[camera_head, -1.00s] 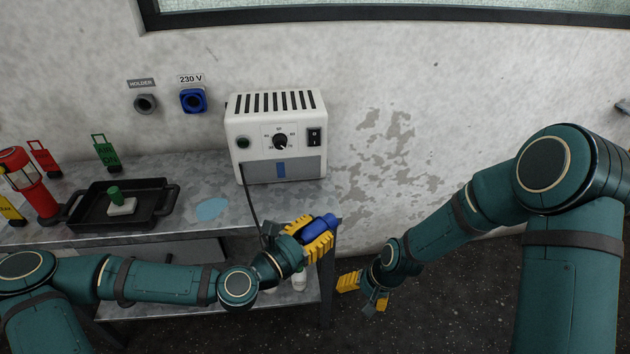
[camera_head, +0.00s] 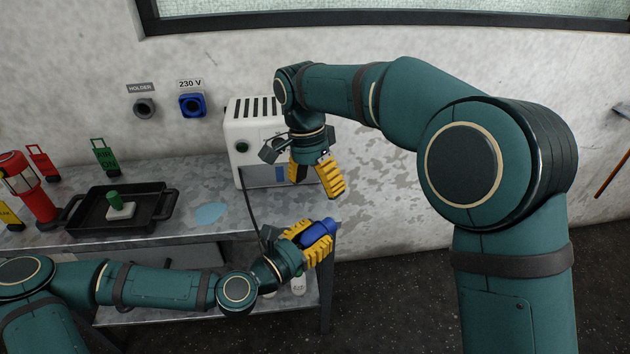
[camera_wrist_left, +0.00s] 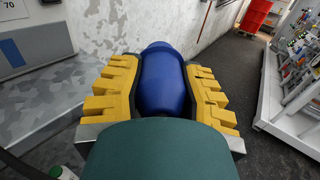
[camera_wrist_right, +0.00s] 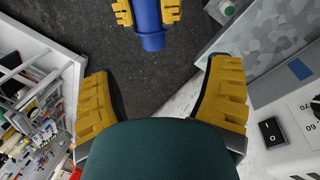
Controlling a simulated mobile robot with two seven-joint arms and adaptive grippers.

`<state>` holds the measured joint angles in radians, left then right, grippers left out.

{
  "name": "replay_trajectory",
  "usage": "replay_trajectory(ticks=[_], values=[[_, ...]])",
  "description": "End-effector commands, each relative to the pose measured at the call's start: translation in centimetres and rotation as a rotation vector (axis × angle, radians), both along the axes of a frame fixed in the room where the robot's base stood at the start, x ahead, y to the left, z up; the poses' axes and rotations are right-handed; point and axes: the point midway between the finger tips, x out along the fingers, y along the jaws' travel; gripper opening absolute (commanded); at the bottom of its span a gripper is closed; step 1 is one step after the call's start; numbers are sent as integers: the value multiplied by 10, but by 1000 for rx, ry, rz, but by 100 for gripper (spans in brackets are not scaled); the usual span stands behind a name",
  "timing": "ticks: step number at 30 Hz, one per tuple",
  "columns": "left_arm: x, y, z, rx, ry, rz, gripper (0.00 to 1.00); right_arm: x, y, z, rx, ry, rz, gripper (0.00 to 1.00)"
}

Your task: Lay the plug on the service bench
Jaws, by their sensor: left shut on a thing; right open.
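The blue plug (camera_head: 318,229) is held by my left gripper (camera_head: 311,238), near the front right corner of the service bench (camera_head: 170,240). In the left wrist view the plug (camera_wrist_left: 163,80) lies between the two yellow fingers, which touch its sides. In the right wrist view the plug (camera_wrist_right: 150,22) shows at the top, still in the left gripper's fingers. My right gripper (camera_head: 317,183) is open and empty, pointing down above the plug, in front of the white unit; it also shows spread in the right wrist view (camera_wrist_right: 162,105).
The white unit (camera_head: 240,128) with a knob stands at the back right of the bench, a dark cable at its front. A black tray (camera_head: 80,215) with a green-handled piece, a red lantern (camera_head: 40,200) and small tags stand left. A blue 230 V socket (camera_head: 192,105) and a holder (camera_head: 145,108) are on the wall.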

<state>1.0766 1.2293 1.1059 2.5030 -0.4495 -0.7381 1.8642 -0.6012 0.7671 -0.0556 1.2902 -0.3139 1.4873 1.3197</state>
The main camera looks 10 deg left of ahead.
Motion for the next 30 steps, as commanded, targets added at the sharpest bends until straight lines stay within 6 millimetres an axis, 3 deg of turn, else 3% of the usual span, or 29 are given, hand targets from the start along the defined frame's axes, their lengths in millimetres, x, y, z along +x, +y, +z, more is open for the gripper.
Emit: replay_trajectory(ticks=[5,21,30], values=[[0,0,0,-1,-1,0,0,-3,0,-2,-16,2,-15,78],[0,0,0,-1,-1,0,0,-16,-15,-88,-16,5,-13,78],[0,0,0,-1,-1,0,0,-18,-19,-110,-14,2,-12,78]])
